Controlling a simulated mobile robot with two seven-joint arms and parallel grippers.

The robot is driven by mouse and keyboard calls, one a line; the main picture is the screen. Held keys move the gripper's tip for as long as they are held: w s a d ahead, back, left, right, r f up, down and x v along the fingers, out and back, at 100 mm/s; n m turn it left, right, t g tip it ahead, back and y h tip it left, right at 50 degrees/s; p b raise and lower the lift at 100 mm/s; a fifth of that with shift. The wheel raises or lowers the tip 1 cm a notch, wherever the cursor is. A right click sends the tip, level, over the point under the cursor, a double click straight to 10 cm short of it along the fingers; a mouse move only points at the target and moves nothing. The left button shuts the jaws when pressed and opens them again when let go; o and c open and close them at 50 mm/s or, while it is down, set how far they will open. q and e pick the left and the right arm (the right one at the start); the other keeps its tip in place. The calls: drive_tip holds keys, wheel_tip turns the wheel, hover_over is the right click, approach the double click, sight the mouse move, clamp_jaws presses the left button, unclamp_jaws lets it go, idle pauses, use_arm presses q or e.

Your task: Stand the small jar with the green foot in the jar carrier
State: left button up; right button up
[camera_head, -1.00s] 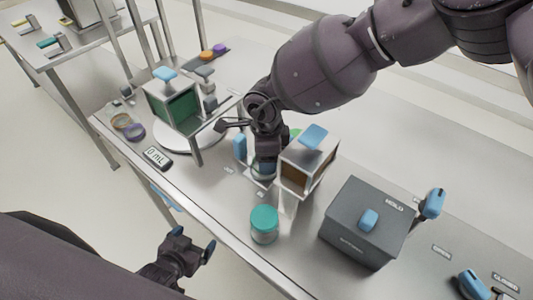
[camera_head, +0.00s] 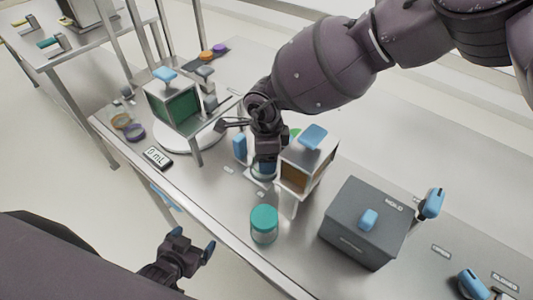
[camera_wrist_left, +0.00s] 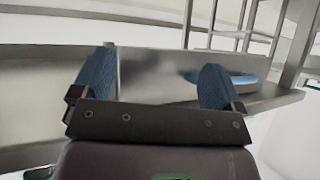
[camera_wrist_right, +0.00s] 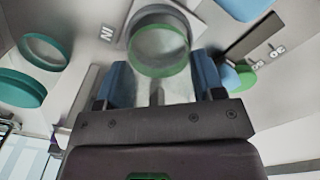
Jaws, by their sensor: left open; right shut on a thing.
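My right gripper (camera_head: 262,168) points down over the bench, shut on a small clear jar. In the right wrist view this jar (camera_wrist_right: 158,48) sits between the blue fingertips and shows a green ring at its near end. In the head view the gripper and arm mostly hide it, and I cannot tell whether it touches the bench. My left gripper (camera_head: 192,250) is open and empty beside the bench's front edge. I cannot tell for sure which thing is the jar carrier. A blue-handled open box (camera_head: 309,160) stands just right of my right gripper.
A similar box with a green inside (camera_head: 172,104) stands on a white round plate at left. A teal-lidded jar (camera_head: 264,226) stands near the front edge. A grey lidded box (camera_head: 367,225) is at right. A 0 mL display (camera_head: 158,158) lies at front left.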

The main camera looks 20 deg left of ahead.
drive_tip(key=shift+f, duration=0.5)
drive_tip(key=shift+f+b, duration=0.3)
drive_tip(key=shift+f, duration=0.1)
idle(0.7)
drive_tip(key=shift+f, duration=0.1)
idle(0.5)
drive_tip(key=o, duration=1)
drive_tip(key=shift+o, duration=1)
